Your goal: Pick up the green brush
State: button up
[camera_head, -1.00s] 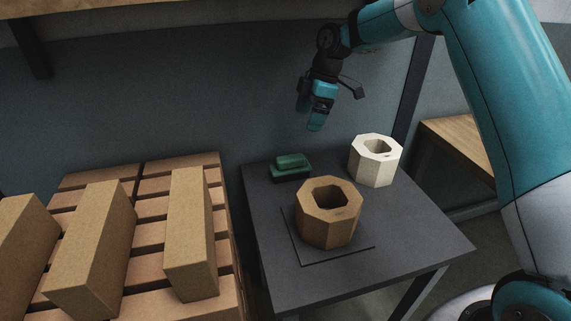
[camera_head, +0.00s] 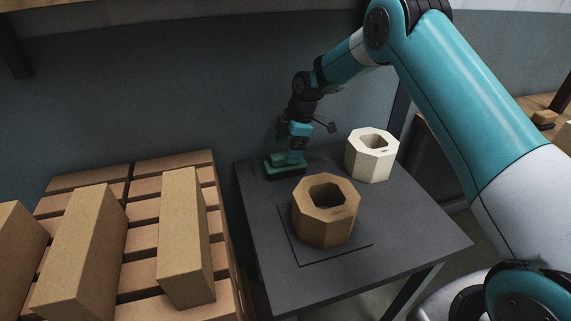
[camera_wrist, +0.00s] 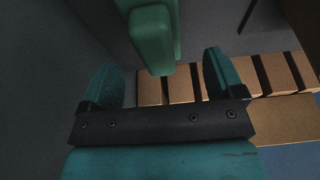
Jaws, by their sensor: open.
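The green brush (camera_head: 274,165) lies on the dark table at its far left corner. My gripper (camera_head: 291,160) is lowered right at it, and its jaws partly cover the brush in the head view. In the wrist view the brush's green handle (camera_wrist: 155,40) shows at the top, ahead of and between the fingertips of my gripper (camera_wrist: 163,78). The two teal fingers are apart, with a gap on both sides of the handle. The head view does not show clearly whether a finger touches the brush.
A brown octagonal hollow block (camera_head: 325,225) stands on a thin dark plate (camera_head: 349,250) on the table (camera_head: 400,265). A cream octagonal hollow block (camera_head: 372,165) stands behind it to the right. Long tan bricks (camera_head: 184,240) lie on a slatted pallet (camera_head: 140,211) at left.

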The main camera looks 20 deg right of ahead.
jog(key=p+x, duration=0.1)
jog(key=x, duration=0.4)
jog(key=shift+w+d+f, duration=0.1)
jog(key=shift+w+f, duration=0.05)
jog(key=shift+f, duration=0.05)
jog(key=c, duration=1.2)
jog(key=shift+o, duration=0.2)
jog(key=shift+r, duration=0.1)
